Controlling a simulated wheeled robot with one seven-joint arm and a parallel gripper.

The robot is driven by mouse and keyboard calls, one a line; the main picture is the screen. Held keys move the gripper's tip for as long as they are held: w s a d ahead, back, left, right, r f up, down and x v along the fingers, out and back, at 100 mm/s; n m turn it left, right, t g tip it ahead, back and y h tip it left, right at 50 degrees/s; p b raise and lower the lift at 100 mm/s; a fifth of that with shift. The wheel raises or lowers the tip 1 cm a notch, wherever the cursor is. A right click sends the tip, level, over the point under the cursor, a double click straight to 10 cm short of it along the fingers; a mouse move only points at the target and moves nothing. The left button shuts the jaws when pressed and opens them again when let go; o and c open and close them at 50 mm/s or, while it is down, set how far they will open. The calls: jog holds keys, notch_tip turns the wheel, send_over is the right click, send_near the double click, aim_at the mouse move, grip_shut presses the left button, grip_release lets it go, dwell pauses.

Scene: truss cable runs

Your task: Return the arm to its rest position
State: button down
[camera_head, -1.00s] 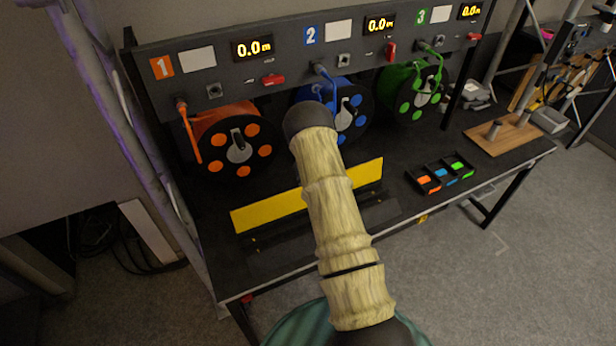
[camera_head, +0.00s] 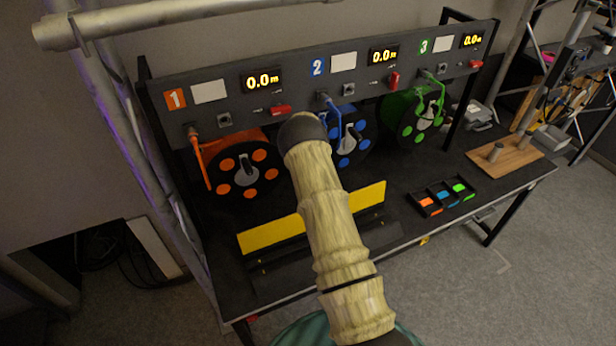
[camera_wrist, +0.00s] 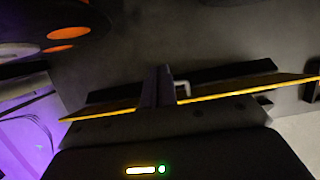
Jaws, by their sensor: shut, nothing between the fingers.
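My arm (camera_head: 335,225), with pale wood-like links, reaches up over the bench in the head view. Its dark far end (camera_head: 300,129) covers part of the bench between the orange and blue reels. My gripper is hidden in the head view. In the wrist view my gripper (camera_wrist: 163,80) shows as two dark fingers close together, shut and empty. The fingers show in front of the yellow strip (camera_wrist: 215,97), seen nearly edge-on; I cannot tell how far apart they are. The yellow strip also shows in the head view (camera_head: 268,236).
An orange reel (camera_head: 225,165), a blue reel (camera_head: 354,154) and a green reel (camera_head: 411,128) stand under the numbered panel (camera_head: 297,78). A divided tray (camera_head: 430,209) and a wooden board (camera_head: 520,163) are at right. A metal truss (camera_head: 135,150) rises at left.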

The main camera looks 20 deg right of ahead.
dwell(0.4)
jog(key=s+a+r+n+b, duration=0.3)
jog(key=s+a+r+n, duration=0.25)
jog(key=s+n, duration=0.2)
jog(key=s+a+r+n+b, duration=0.35)
jog(key=s+r+n, duration=0.3)
jog(key=n, duration=0.25)
jog(key=s+a+n+b, duration=0.2)
jog(key=s+a+n, duration=0.1)
jog(key=s+n, duration=0.6)
jog(key=s+a+r+n+g+b, duration=0.1)
jog(key=s+a+n, duration=0.3)
jog(key=s+n, duration=0.6)
jog(key=s, duration=0.3)
jog(key=shift+a+r+b, duration=0.2)
jog(key=shift+r+b, duration=0.1)
jog(key=shift+b, duration=0.1)
